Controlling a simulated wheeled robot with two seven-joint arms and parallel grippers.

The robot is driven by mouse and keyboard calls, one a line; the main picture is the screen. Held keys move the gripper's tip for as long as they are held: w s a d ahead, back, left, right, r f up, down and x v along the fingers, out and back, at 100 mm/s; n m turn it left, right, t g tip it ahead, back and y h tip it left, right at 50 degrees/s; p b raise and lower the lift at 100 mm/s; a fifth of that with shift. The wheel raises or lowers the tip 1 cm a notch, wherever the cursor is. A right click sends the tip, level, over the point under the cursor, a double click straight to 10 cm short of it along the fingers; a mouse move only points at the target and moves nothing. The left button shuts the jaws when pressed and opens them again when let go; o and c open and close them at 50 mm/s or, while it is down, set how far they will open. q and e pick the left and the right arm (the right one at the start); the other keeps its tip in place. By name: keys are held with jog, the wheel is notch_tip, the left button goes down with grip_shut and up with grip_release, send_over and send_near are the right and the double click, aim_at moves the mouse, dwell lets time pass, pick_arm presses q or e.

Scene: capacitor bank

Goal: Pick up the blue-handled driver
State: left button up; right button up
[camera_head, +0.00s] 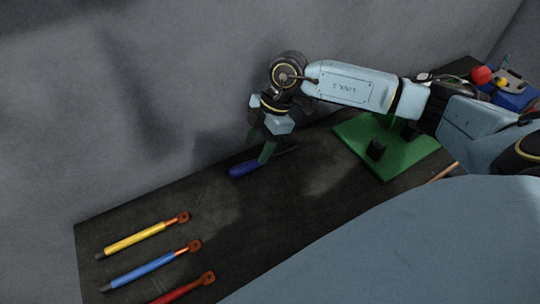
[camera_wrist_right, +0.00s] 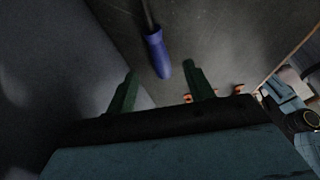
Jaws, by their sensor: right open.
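The blue-handled driver (camera_head: 245,169) lies on the dark table near the wall, its thin dark shaft pointing right in the head view. In the right wrist view its blue handle (camera_wrist_right: 158,55) shows just ahead of the space between my fingers, with the shaft running up. My right gripper (camera_head: 266,153) hangs just above the driver, and one green finger overlaps the handle's right end in the picture. In the right wrist view the gripper's (camera_wrist_right: 163,84) two green fingers stand apart with nothing between them. My left gripper does not show.
Yellow (camera_head: 135,239), blue (camera_head: 145,271) and red (camera_head: 185,290) rods with copper-coloured ends lie at the table's left. A green board (camera_head: 400,155) with black blocks is right of the driver. The grey wall is close behind. The table between driver and rods is clear.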

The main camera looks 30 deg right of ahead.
aim_at(252, 162)
jog(key=shift+s+a+f, duration=0.1)
jog(key=shift+a+f, duration=0.05)
jog(key=shift+f, duration=0.2)
jog(key=x, duration=0.4)
jog(key=shift+f, duration=0.3)
jog(key=shift+c, duration=0.4)
jog(key=c, duration=1.1)
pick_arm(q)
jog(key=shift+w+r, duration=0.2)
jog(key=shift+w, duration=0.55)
pick_arm(e)
jog(key=shift+o, duration=0.2)
